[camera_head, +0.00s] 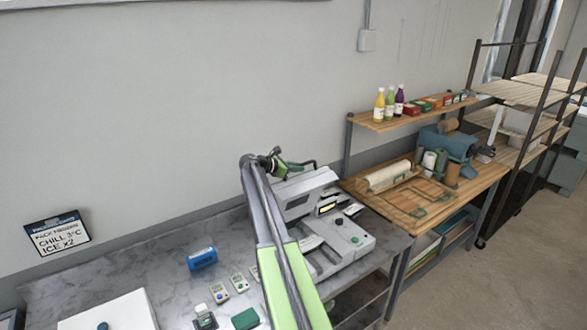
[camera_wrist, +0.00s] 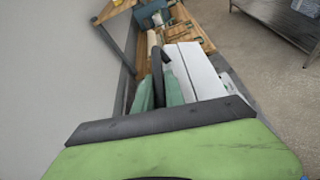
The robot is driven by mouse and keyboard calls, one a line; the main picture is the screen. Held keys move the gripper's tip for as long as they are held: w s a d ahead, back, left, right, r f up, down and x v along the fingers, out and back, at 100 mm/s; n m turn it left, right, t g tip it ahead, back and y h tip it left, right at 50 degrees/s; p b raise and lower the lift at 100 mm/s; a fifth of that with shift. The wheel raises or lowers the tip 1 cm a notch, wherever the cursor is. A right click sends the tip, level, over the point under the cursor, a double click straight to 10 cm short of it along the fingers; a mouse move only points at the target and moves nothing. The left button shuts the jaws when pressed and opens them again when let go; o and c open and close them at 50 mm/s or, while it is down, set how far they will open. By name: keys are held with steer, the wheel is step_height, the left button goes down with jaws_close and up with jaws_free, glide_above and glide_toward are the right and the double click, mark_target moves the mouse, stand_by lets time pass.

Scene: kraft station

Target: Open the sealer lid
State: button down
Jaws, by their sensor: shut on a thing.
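My gripper (camera_head: 291,166) is at the upper left of the lid, shut on the dark lid handle (camera_head: 308,163). In the wrist view, the green fingers of my gripper (camera_wrist: 159,92) lie on either side of the dark handle (camera_wrist: 157,66). The white lid (camera_wrist: 195,72) is just right of them.
A wooden table (camera_head: 400,212) with a roll (camera_head: 388,177) and blue machine (camera_head: 446,143) stands to the right. Bottles (camera_head: 390,103) stand on a shelf above it.

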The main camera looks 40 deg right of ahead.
steer(key=shift+d, duration=0.1)
steer(key=c, duration=1.4)
jaws_free()
steer(key=shift+s, duration=0.1)
steer(key=shift+a, duration=0.2)
steer(key=shift+a+r, duration=0.25)
steer(key=shift+a, duration=0.05)
steer(key=p+v, duration=0.2)
steer(key=v, duration=0.1)
steer(key=shift+a+r, duration=0.25)
steer(key=shift+r, duration=0.05)
steer(key=a, duration=1.2)
steer(key=shift+w+a+f, duration=0.15)
steer(key=shift+w+a, duration=0.15)
steer(key=shift+w, duration=0.1)
